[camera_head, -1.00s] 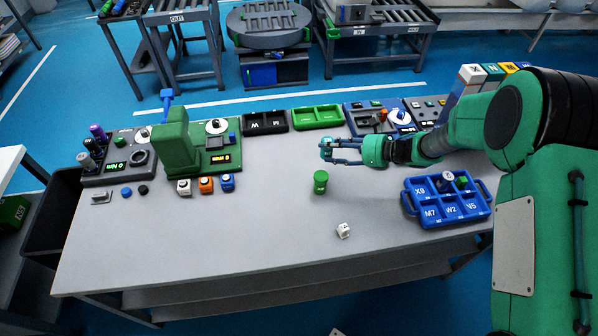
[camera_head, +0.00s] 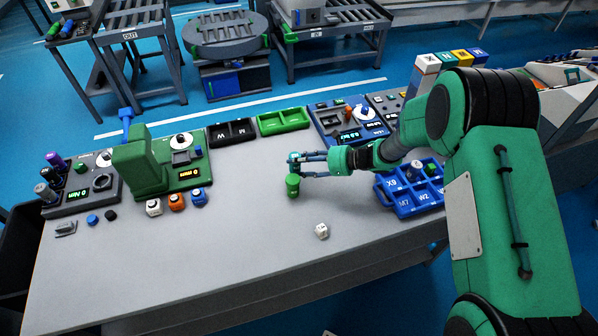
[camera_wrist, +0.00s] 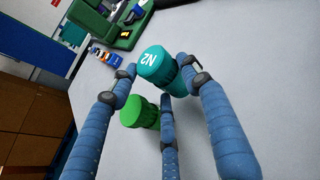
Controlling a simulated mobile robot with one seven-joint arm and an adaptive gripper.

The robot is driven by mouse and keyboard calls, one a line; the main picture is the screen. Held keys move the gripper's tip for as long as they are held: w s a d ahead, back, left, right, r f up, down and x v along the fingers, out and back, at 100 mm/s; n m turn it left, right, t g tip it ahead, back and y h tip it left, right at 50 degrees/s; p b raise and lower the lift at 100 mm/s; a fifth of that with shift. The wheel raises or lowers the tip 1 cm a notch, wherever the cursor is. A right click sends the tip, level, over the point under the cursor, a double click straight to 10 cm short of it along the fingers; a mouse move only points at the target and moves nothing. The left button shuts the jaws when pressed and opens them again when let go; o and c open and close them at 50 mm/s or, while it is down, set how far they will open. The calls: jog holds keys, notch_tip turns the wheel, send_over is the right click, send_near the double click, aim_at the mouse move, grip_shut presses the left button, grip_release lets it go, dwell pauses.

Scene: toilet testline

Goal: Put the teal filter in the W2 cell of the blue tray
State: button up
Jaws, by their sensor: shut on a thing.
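The teal filter (camera_wrist: 157,66), a short ribbed cylinder marked N2 on its top, is between the blue fingertips of my gripper (camera_wrist: 150,80) in the wrist view. My gripper (camera_head: 296,159) is shut on it in the head view, at mid-table, left of the tray. The blue tray (camera_head: 384,198) is on the table at the right, partly hidden by my arm. Its M7 and W2 labels show in the front row and X9 behind. A pale round piece (camera_head: 414,170) stands in a back cell; the W2 cell (camera_head: 431,199) looks empty.
A green cylinder (camera_head: 292,187) stands on the table just below my gripper; it also shows in the wrist view (camera_wrist: 139,113). A green tray (camera_head: 282,121) and a black W/M tray (camera_head: 231,133) are at the back. The front table is mostly clear.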

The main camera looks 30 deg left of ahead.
aim_at(299, 170)
dwell(0.3)
jog(key=shift+f+b, duration=0.35)
jog(key=shift+f, duration=1.55)
jog(key=shift+f, duration=0.2)
jog(key=o, duration=0.9)
jog(key=shift+r, duration=0.25)
jog(key=p+v, duration=0.1)
jog(key=v, duration=1.1)
jog(key=shift+p, duration=0.35)
